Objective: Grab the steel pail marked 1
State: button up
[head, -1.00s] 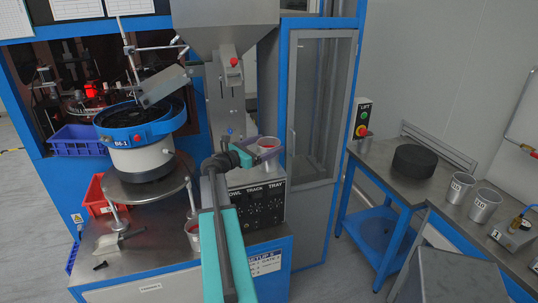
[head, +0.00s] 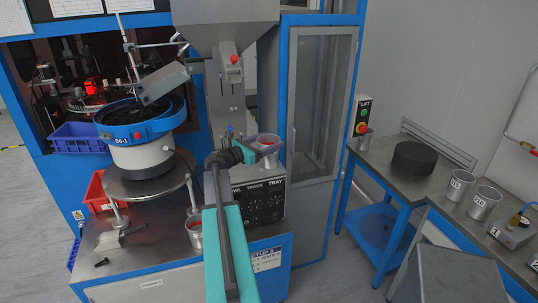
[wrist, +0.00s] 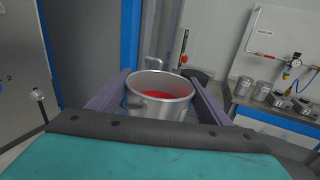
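A steel pail with red inside (head: 266,141) stands upright beside the hopper column, above the control box. It fills the middle of the wrist view (wrist: 160,108), its rim facing up. My gripper (head: 264,148) reaches the pail, with one finger on each side of it. In the wrist view my gripper (wrist: 160,88) looks spread open around the pail; I cannot tell whether the fingers touch its walls. No number shows on this pail. A second pail with red inside (head: 195,234) stands lower, left of my arm.
Pails marked with numbers (head: 458,186) (head: 484,203) stand on the right bench, near a block labelled 1 (head: 508,233). A black round block (head: 414,159) lies on the other bench (head: 385,176). The bowl feeder (head: 140,140) is left of my arm; a glazed cabinet (head: 318,110) is behind.

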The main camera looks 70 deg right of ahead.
jog(key=c, duration=0.3)
jog(key=shift+r, duration=0.15)
jog(key=a+r+b, duration=0.2)
jog(key=a+b, duration=0.1)
jog(key=a, duration=0.5)
jog(key=w+a+r+b, duration=0.1)
jog(key=a+r+b, duration=0.1)
jog(key=a, duration=0.6)
jog(key=shift+r+b, duration=0.35)
jog(key=shift+b, duration=0.05)
dwell(0.4)
